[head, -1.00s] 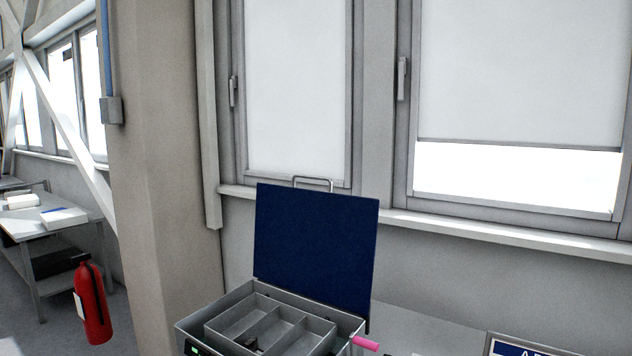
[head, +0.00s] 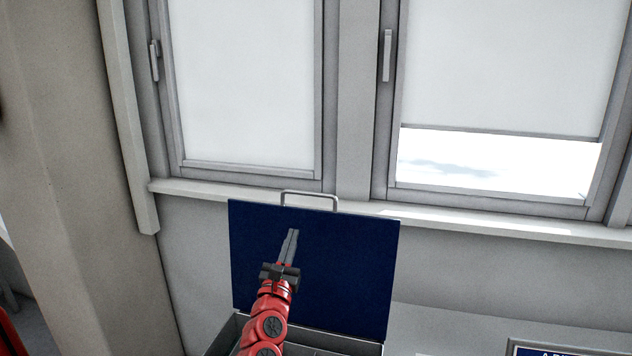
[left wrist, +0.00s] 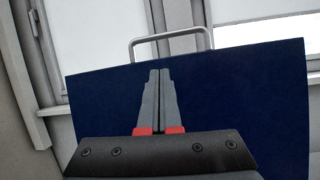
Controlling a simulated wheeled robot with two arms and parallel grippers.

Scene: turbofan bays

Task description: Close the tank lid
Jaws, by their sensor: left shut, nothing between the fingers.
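The tank lid (head: 345,265) is a dark blue panel standing raised at the back of the grey tank (head: 226,338), with a metal loop handle (head: 309,196) on its top edge. The lid also fills much of the left wrist view (left wrist: 245,95), with its handle (left wrist: 171,36) above. My left gripper (head: 292,232) is shut and empty, pointing up in front of the lid's inner face, below the handle; it also shows in the left wrist view (left wrist: 160,72). I cannot tell whether the fingertips touch the lid. My arm hides part of the tank. My right gripper is not in view.
A window sill (head: 430,220) runs along the wall behind the lid, under two windows. A beige column (head: 70,170) stands at the left. A framed sign (head: 560,348) is at the lower right. The grey surface right of the tank looks mostly clear.

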